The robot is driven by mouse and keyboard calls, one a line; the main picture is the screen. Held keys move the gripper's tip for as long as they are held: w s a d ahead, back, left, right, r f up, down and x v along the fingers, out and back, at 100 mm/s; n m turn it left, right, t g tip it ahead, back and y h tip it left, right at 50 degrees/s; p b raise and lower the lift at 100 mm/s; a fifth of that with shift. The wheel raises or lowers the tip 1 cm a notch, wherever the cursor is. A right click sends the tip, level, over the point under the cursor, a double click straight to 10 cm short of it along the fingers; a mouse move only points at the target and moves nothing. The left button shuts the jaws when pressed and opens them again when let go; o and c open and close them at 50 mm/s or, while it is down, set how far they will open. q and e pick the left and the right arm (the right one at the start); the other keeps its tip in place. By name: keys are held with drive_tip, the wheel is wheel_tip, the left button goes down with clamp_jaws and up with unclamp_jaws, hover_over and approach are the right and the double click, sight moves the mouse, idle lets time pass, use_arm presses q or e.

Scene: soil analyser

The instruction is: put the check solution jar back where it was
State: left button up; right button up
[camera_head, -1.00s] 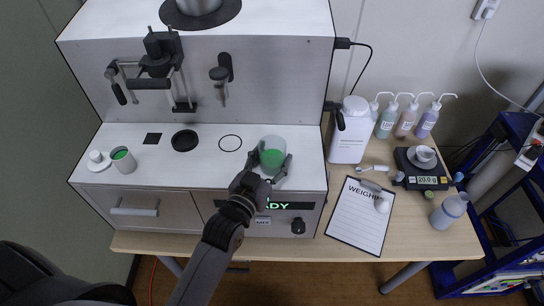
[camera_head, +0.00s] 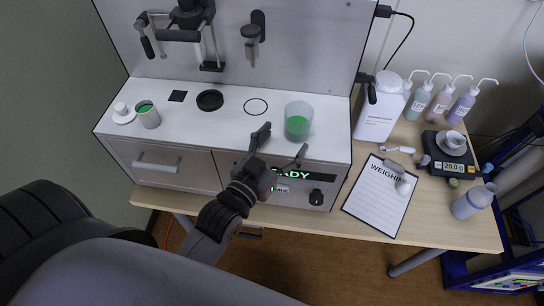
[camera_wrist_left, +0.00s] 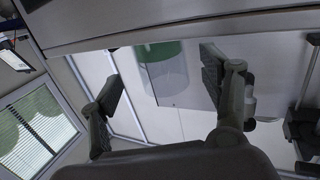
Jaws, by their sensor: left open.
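A clear jar with green liquid (camera_head: 298,124) stands upright on the white deck of the analyser, right of a black-outlined circle (camera_head: 256,106) and apart from it. My left gripper (camera_head: 284,142) is open and empty in front of the deck, its fingers just short of the jar. In the left wrist view the jar (camera_wrist_left: 163,68) shows beyond the open left fingers (camera_wrist_left: 162,80), with a gap to them. A smaller whitish cup with green inside (camera_head: 148,118) stands at the deck's left end. My right gripper is not in view.
A white lid-like piece (camera_head: 123,113), a black square (camera_head: 177,96) and a black ring (camera_head: 210,100) are on the deck. To the right are a white bottle (camera_head: 380,112), several pump bottles, a scale (camera_head: 448,157) and a clipboard (camera_head: 377,207). The outlined circle is empty.

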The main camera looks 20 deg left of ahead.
use_arm(q)
drive_tip(key=s, duration=0.3)
drive_tip(key=s+b, duration=0.1)
drive_tip(key=s, duration=0.1)
drive_tip(key=shift+a+r, duration=0.15)
drive_tip(key=shift+a, duration=0.15)
